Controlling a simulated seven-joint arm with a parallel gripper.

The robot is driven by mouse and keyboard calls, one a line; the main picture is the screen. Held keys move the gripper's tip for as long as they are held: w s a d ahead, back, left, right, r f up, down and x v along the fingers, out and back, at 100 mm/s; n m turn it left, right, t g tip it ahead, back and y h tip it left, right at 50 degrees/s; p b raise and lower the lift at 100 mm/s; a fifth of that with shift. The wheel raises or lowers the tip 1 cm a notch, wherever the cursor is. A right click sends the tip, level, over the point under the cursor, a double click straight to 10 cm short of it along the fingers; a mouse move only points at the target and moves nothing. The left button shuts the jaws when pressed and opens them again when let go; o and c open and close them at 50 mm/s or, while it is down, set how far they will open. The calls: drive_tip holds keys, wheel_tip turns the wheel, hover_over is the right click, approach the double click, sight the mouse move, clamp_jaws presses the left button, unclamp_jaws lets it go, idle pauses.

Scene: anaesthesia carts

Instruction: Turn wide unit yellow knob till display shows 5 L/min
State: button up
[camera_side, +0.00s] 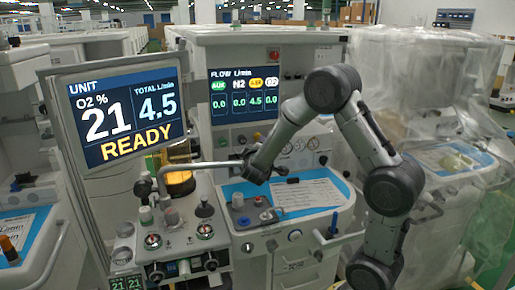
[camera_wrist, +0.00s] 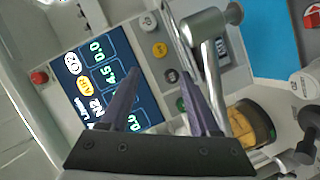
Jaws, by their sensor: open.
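The wide unit's flow display (camera_side: 243,101) reads 4.5 under the yellow AIR label and 0.0 in the other columns. It also shows, tilted, in the wrist view (camera_wrist: 100,80). The yellow knob (camera_wrist: 160,49) sits in a row of knobs beside the display, between a white knob (camera_wrist: 148,22) and a dark one (camera_wrist: 171,75). My gripper (camera_wrist: 160,72) is open and empty. Its fingertips point toward the knob row, and the yellow knob shows just beyond the gap between them. I see no contact. In the side view I cannot make out the yellow knob clearly.
A monitor (camera_side: 122,109) at left reads O2 21, total 4.5 L/min, READY. A metal pipe arm (camera_wrist: 205,25) runs close to the right finger in the wrist view. A yellow canister (camera_wrist: 247,122) is beside it. A plastic-covered cart (camera_side: 425,75) stands at right.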

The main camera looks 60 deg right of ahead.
sight(258, 137)
drive_tip(key=shift+s+d, duration=0.1)
drive_tip(key=shift+d, duration=0.05)
drive_tip(key=shift+c, duration=0.4)
drive_tip(key=s+d+f+m+t+y, duration=0.2)
drive_tip(key=s+m+t, duration=0.3)
drive_tip(key=m, duration=0.6)
drive_tip(key=shift+t, duration=0.5)
drive_tip(key=x, duration=1.4)
drive_tip(key=shift+w+d+f, duration=0.15)
drive_tip(key=shift+w+f, duration=0.05)
drive_tip(key=shift+w, duration=0.2)
drive_tip(key=shift+c, duration=0.4)
clamp_jaws()
